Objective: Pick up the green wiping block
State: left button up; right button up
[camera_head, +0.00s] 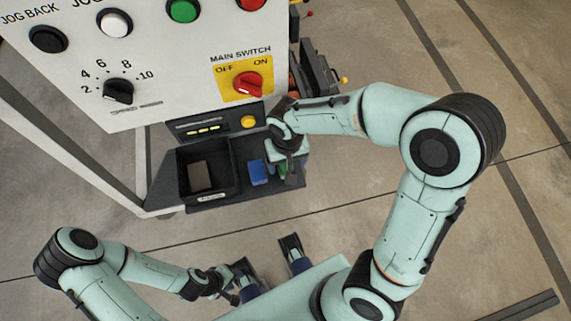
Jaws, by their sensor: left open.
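The green wiping block (282,171) stands on the dark shelf at the front of the machine, just right of a blue block (258,172). It shows only in part, because my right gripper (291,174) is over it from above. I cannot tell whether the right fingers touch the block or how far apart they are. My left gripper (236,284) is open and empty, low in the picture and well away from the block.
A black bin (232,172) with a brown block (200,176) inside stands left of the blue block. The white control panel (170,75) with knobs and a red main switch (248,84) rises above the shelf. Open floor lies in front and to the right.

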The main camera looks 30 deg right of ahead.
notch_tip(320, 180, down, 2)
jog(key=shift+f, duration=0.25)
pick_arm(q)
jog(key=shift+w+f, duration=0.1)
jog(key=shift+f, duration=0.1)
pick_arm(e)
jog(key=c, duration=1.1)
jog(key=shift+r, duration=0.1)
jog(key=shift+c, duration=0.2)
jog(key=shift+s+r, duration=0.15)
jog(key=shift+r, duration=0.25)
notch_tip(320, 180, up, 7)
jog(key=shift+f+p, duration=0.15)
jog(key=shift+p, duration=0.5)
pick_arm(q)
jog(key=shift+w+f+t+b, duration=0.2)
jog(key=shift+w+f+b, duration=0.2)
jog(key=shift+f+b, duration=0.75)
jog(key=shift+w+f+t+b, duration=0.2)
jog(key=shift+w+f+b, duration=0.25)
jog(key=shift+b, duration=1.25)
pick_arm(e)
jog(key=s+a, duration=0.2)
jog(key=s, duration=0.7)
jog(key=s+a, duration=0.2)
jog(key=s, duration=0.8)
jog(key=shift+a+f, duration=0.3)
jog(key=shift+a, duration=0.05)
pick_arm(q)
jog(key=shift+s, duration=0.1)
